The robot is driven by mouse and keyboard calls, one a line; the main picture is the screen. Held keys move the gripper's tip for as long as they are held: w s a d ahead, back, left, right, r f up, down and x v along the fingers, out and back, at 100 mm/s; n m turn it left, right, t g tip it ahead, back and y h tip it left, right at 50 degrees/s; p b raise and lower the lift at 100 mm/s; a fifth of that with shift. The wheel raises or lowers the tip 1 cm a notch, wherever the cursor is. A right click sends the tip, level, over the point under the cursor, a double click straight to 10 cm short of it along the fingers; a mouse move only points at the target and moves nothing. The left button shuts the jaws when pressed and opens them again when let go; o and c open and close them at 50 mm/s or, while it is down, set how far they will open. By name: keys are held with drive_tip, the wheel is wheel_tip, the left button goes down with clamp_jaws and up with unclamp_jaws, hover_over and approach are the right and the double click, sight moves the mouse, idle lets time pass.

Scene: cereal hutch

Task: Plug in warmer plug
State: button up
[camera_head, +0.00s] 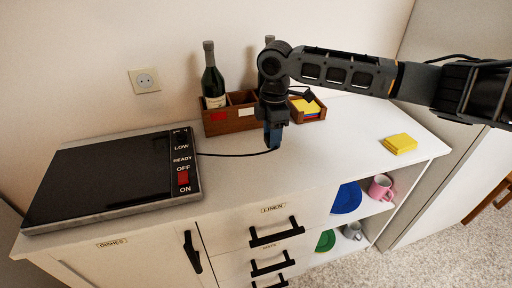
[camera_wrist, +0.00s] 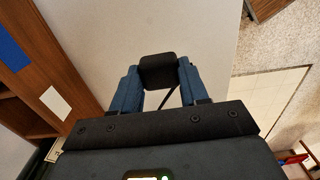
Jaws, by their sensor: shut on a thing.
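The warmer (camera_head: 105,178) is a flat dark-topped plate at the left of the white cabinet top. It has a red switch (camera_head: 183,177) at its right edge. A black cord (camera_head: 235,155) runs from it to my gripper (camera_head: 273,138). In the wrist view, my gripper (camera_wrist: 160,85) is shut on the black warmer plug (camera_wrist: 158,70), with a blue finger on each side. The cord shows just below the plug. In the head view the fingers hide the plug, and it is held near the counter top. The wall socket (camera_head: 145,80) is on the wall behind the warmer.
A wooden organiser (camera_head: 232,117) stands against the wall behind my gripper, with a dark bottle (camera_head: 212,76) in it. A yellow stack (camera_head: 399,144) lies at the right of the top. The white counter (camera_head: 330,150) is clear around my gripper.

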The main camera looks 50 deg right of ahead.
drive_tip(key=s+d+r, duration=0.4)
drive_tip(key=s, duration=0.1)
drive_tip(key=shift+d+b, duration=0.2)
drive_tip(key=shift+b, duration=0.2)
